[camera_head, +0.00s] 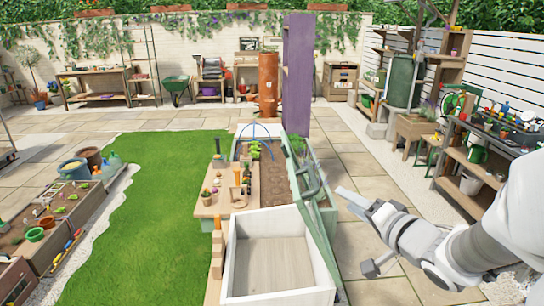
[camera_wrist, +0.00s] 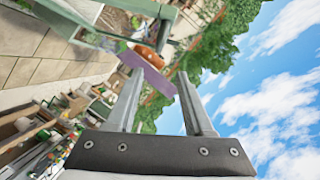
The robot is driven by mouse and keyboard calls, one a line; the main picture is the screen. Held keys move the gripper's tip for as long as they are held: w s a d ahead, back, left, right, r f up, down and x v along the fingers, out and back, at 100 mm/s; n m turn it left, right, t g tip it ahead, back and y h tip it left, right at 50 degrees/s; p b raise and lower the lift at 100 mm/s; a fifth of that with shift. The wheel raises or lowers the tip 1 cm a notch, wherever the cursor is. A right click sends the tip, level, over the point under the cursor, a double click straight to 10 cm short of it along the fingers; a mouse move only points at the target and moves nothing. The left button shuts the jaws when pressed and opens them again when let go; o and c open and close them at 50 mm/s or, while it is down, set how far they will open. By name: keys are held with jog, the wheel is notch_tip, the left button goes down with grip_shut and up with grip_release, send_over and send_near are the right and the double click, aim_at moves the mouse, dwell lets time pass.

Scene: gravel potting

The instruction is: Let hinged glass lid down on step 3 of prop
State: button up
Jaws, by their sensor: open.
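The green-framed lid (camera_head: 318,250) stands raised and steeply tilted along the right side of a white open-topped box (camera_head: 228,262). I see it nearly edge-on, and its glass is hard to make out. A green frame part (camera_wrist: 110,42) also shows at the top of the wrist view. A stepped wooden piece (camera_head: 217,256), which looks like the prop, stands at the box's left side; its individual steps are too small to tell. My gripper (camera_head: 354,201) is open and empty, to the right of the lid and apart from it. Its two spread fingers show in the wrist view (camera_wrist: 157,80).
A planter with soil (camera_head: 273,185) lies behind the white box, with a wooden work shelf (camera_head: 210,208) holding pots and tools on its left. A purple post (camera_head: 298,75) rises behind. Bench shelves (camera_head: 470,165) stand right. Paving (camera_head: 375,180) is clear between.

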aim_at(313, 177)
jog(key=p+x, duration=0.4)
jog(key=x, duration=1.2)
jog(key=shift+w+p, duration=0.3)
jog(key=shift+p, duration=0.05)
grip_shut()
jog(key=shift+f, duration=0.1)
dwell(0.8)
